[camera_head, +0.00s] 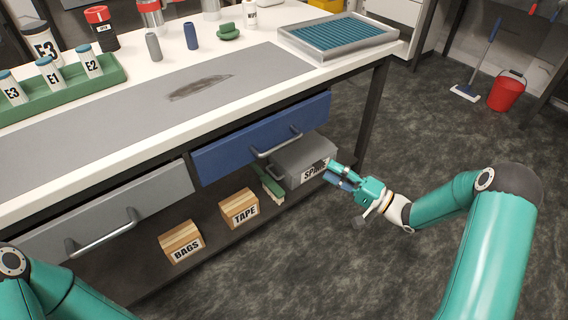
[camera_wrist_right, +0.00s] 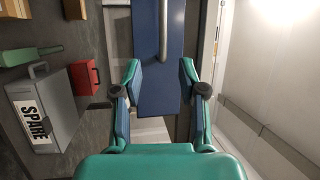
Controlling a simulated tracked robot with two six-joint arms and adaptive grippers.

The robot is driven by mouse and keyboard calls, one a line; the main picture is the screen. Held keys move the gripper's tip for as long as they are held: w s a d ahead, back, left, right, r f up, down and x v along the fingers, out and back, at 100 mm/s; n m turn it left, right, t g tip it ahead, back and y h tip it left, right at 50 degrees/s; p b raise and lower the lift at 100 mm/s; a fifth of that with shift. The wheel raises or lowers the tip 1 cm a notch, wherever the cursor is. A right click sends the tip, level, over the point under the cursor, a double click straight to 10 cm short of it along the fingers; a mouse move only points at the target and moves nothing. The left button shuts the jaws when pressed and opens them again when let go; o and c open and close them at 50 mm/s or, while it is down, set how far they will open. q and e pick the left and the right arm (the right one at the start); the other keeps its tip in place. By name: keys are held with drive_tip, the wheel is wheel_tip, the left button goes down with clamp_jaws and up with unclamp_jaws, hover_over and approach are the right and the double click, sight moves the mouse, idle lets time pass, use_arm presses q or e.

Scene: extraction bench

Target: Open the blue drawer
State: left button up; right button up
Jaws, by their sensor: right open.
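The blue drawer (camera_head: 235,145) sits under the right part of the bench. Its front looks shut or nearly shut. A pale bar handle (camera_head: 278,146) crosses its face. My right gripper (camera_head: 338,174) is open and empty, to the right of and below the handle in the head view. In the right wrist view the open fingers (camera_wrist_right: 160,76) frame the lower end of the blue drawer front (camera_wrist_right: 147,60), with the handle (camera_wrist_right: 163,32) beyond the fingertips. Contact with the drawer is not visible. Only links of my left arm show at lower left; its gripper is out of view.
A grey drawer (camera_head: 120,208) with a handle is left of the blue one. Below stand a grey SPARE case (camera_head: 300,157), a TAPE box (camera_head: 238,207) and a BAGS box (camera_head: 181,241). A ribbed tray (camera_head: 338,37) rests on the bench.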

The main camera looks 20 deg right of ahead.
sight(282, 147)
use_arm(q)
wheel_tip(282, 147, down, 4)
drive_tip(key=b, duration=0.3)
drive_tip(key=shift+f, duration=0.15)
use_arm(e)
drive_tip(key=shift+y, duration=0.3)
drive_tip(key=x, duration=1.6)
drive_tip(key=shift+s+a+f, duration=0.1)
drive_tip(key=shift+a, duration=0.1)
clamp_jaws()
drive_tip(key=shift+d, duration=0.15)
drive_tip(key=shift+s+f, duration=0.1)
drive_tip(key=shift+s, duration=0.05)
